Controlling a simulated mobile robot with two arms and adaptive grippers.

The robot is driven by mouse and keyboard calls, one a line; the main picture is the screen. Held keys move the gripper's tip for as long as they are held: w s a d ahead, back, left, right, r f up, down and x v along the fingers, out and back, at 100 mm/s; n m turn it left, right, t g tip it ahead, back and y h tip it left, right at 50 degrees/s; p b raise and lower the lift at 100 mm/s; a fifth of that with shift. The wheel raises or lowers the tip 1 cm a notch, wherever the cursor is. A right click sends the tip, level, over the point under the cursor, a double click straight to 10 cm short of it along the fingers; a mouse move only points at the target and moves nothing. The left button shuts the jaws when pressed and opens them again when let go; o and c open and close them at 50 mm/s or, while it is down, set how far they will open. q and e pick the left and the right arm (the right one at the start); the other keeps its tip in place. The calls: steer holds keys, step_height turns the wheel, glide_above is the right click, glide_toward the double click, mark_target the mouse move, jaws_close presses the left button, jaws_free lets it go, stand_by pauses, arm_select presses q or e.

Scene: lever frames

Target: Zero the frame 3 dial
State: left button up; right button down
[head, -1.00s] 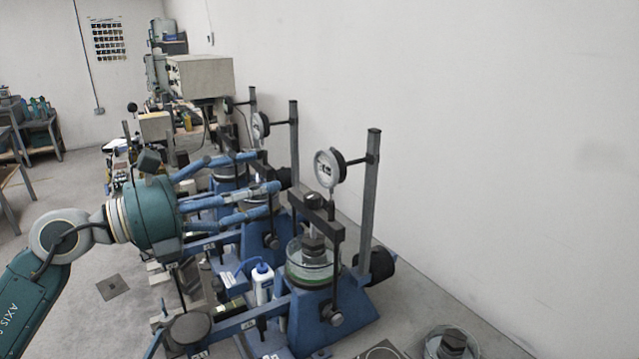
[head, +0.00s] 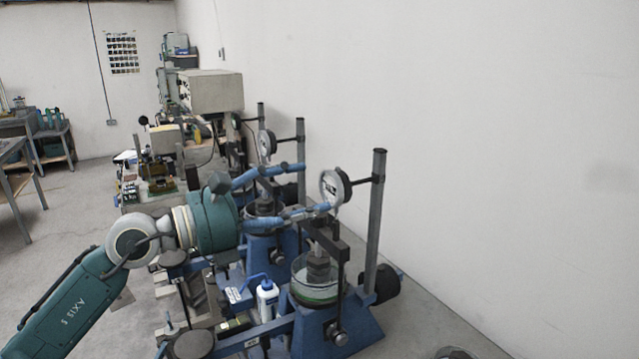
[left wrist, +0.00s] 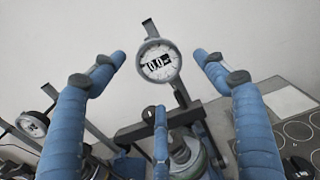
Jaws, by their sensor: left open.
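The nearest lever frame has a round white-faced dial (head: 335,186) on a clamp from a grey upright post (head: 375,220). My right gripper is not in view.
Below the dial are a dark crossbar (head: 325,238) and a glass-walled cell (head: 318,290). A white bottle with a blue spout (head: 267,300) stands beside it. A second frame's dial (head: 267,144) is farther back. The wall (head: 500,150) lies to the right.

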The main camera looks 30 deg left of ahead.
mark_target(329, 193)
arm_select(q)
steer(key=shift+r+p+x, duration=0.2)
steer(key=shift+p+x, duration=0.3)
steer(key=shift+x, duration=0.55)
steer(key=shift+w+d+f+p, duration=0.3)
steer(key=shift+w+d, duration=0.1)
steer(key=shift+w, duration=0.25)
steer(key=c, duration=1.1)
